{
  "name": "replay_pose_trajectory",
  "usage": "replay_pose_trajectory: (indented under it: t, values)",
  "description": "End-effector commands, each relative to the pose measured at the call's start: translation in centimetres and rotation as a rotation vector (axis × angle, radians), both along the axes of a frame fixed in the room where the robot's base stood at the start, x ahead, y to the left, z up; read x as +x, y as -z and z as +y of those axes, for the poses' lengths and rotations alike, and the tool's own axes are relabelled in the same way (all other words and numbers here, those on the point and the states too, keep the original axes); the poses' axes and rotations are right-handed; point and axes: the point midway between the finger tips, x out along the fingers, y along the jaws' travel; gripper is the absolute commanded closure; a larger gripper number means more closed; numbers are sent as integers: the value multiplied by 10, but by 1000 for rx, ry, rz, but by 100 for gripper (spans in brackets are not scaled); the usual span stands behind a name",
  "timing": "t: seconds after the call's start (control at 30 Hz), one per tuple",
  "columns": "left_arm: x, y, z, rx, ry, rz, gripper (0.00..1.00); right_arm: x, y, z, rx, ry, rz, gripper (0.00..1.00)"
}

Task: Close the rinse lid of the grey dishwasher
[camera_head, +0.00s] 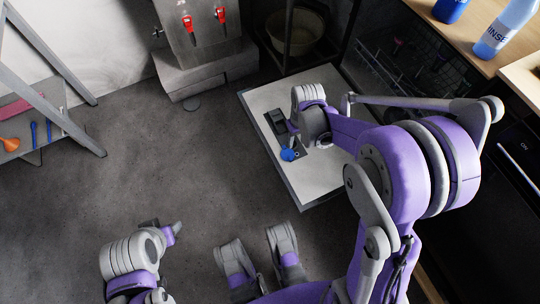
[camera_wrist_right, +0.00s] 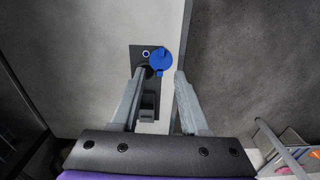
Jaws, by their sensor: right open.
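The dishwasher's open door (camera_head: 258,102) lies flat, its pale inner face up. A dark dispenser panel (camera_head: 277,121) is set in it and also shows in the right wrist view (camera_wrist_right: 135,51). The blue rinse lid (camera_head: 288,155) is at the panel's near end. In the right wrist view the round blue lid (camera_wrist_right: 162,62) stands open beside a small blue-ringed spot. My right gripper (camera_wrist_right: 160,78) is open, with its fingertips close to the lid; contact is unclear. In the head view it is partly hidden by its own wrist. My left gripper (camera_head: 174,230) is low over the floor, away from the door.
A wooden counter (camera_head: 476,52) at upper right holds blue and white bottles, one a rinse bottle (camera_head: 506,27). A grey dispenser with red taps (camera_head: 203,25) stands at the back. A grey ladder-like shelf (camera_head: 47,118) is at left. The floor between is clear.

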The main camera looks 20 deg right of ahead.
Motion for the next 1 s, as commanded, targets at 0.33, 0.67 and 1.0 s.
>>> replay_pose_trajectory:
  t: [0.33, 0.67, 1.0]
  values:
    - [2, 17, 0, 0, 0, 5, 50, 7, 43, -5, 5, -2, 24, 55]
    - [6, 37, 0, 0, 0, 8, 50, 7, 105, -4, 4, -2, 23, 55]
    - [7, 42, 0, 0, 0, 8, 50, 7, 130, -3, 4, -2, 22, 55]
